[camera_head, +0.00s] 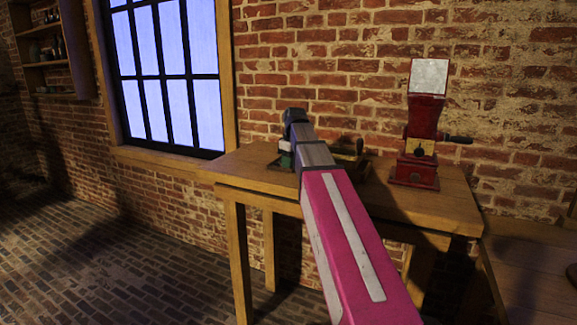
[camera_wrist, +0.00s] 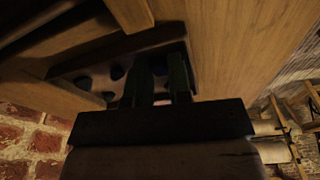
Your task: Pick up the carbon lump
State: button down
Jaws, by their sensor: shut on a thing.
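In the wrist view my gripper (camera_wrist: 161,80) reaches into a shallow wooden holder (camera_wrist: 75,73) with dark round spots in it. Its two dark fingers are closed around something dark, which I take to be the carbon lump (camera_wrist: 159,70). The picture is too dark to show the lump's outline or whether it still touches the holder. In the head view my arm runs out over the wooden table (camera_head: 240,166), and its end hides the gripper and most of what lies beneath.
A red press-like device (camera_head: 418,140) with a pale square top and a side handle stands at the table's right. A dark device (camera_head: 352,157) sits just right of my arm. A brick wall (camera_head: 330,60) and a window (camera_head: 155,75) are behind. The table's left end is clear.

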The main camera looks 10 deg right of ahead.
notch_tip(320, 180, up, 4)
jog(key=shift+w+r, duration=0.1)
jog(key=shift+r, duration=0.1)
jog(key=s+a+r, duration=0.5)
jog(key=a+r, duration=0.1)
jog(key=a, duration=0.4)
jog(key=shift+a+r, duration=0.3)
jog(key=shift+s, duration=0.1)
dwell(0.4)
